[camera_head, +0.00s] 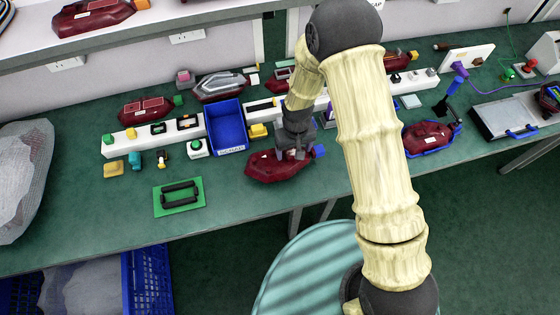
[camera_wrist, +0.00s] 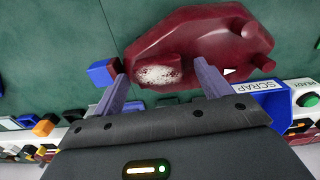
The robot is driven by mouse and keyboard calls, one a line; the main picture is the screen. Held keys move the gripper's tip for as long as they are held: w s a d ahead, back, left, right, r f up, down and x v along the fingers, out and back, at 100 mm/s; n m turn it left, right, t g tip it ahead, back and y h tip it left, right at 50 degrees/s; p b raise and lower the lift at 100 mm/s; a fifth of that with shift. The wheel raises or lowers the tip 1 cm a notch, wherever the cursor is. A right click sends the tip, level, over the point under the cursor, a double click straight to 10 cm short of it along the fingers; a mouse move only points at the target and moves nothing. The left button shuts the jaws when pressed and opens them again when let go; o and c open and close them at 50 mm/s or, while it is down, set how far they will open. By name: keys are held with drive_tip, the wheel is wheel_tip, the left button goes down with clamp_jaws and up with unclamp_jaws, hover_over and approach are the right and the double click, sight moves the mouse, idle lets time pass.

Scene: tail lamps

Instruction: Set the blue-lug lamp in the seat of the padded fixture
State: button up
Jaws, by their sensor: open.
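The blue-lug lamp is a dark red lamp (camera_head: 270,168) lying on the green bench near its front edge. Its blue lug (camera_head: 319,151) sticks out at the right end. My gripper (camera_head: 292,153) is open, low over the lamp's lug end. In the wrist view the fingers (camera_wrist: 158,72) stand either side of a raised part of the lamp (camera_wrist: 225,35) with a whitish speckled face; the blue lug (camera_wrist: 103,72) is beside the left fingertip. I cannot tell whether the fingers touch it. A green plate with a black frame (camera_head: 180,195), apparently the padded fixture, lies empty to the left.
A blue bin (camera_head: 225,125), marked SCRAP in the wrist view (camera_wrist: 262,87), stands behind the lamp. Another red lamp (camera_head: 430,136) sits to the right. Bench between plate and lamp is clear.

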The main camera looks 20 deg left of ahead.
drive_tip(key=c, duration=1.6)
drive_tip(key=shift+r, duration=0.1)
wheel_tip(320, 180, up, 10)
drive_tip(key=b, duration=0.1)
drive_tip(key=shift+b, duration=0.3)
